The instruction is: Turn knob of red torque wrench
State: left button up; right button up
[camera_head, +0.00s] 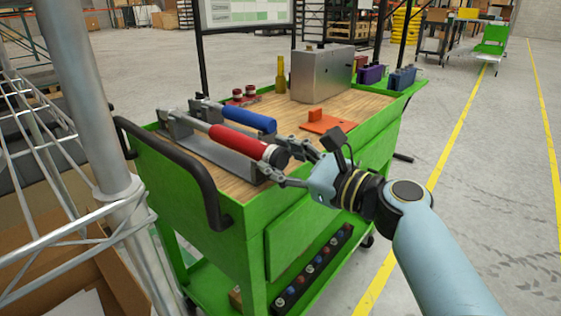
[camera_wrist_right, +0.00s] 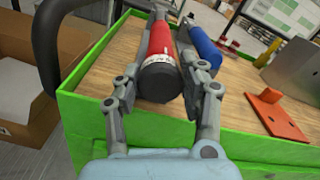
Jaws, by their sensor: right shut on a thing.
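The red torque wrench (camera_head: 236,145) lies in a grey holder on the wooden top of a green cart. Its black end knob (camera_head: 275,157) points towards my right arm. My right gripper (camera_head: 283,166) reaches in from the right, shut on the knob with one finger on each side. In the right wrist view the knob (camera_wrist_right: 158,78) sits between the two fingers of the gripper (camera_wrist_right: 162,88), and the red handle (camera_wrist_right: 160,40) runs away behind it. A blue-handled wrench (camera_head: 248,117) lies parallel behind the red one. My left gripper is not in view.
The green cart (camera_head: 225,258) has a black push handle (camera_head: 205,190) at its left end. An orange bracket (camera_head: 328,121), a grey metal box (camera_head: 322,73) and a yellow bottle (camera_head: 281,75) stand on its top. A metal frame (camera_head: 110,100) stands at the left.

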jog(key=n+b, duration=0.2)
jog(key=n, duration=0.3)
jog(key=shift+f+n, duration=0.15)
jog(key=shift+n, duration=0.15)
dwell(0.4)
jog(key=o, duration=0.9)
jog(key=shift+s, duration=0.1)
jog(key=v, duration=1.2)
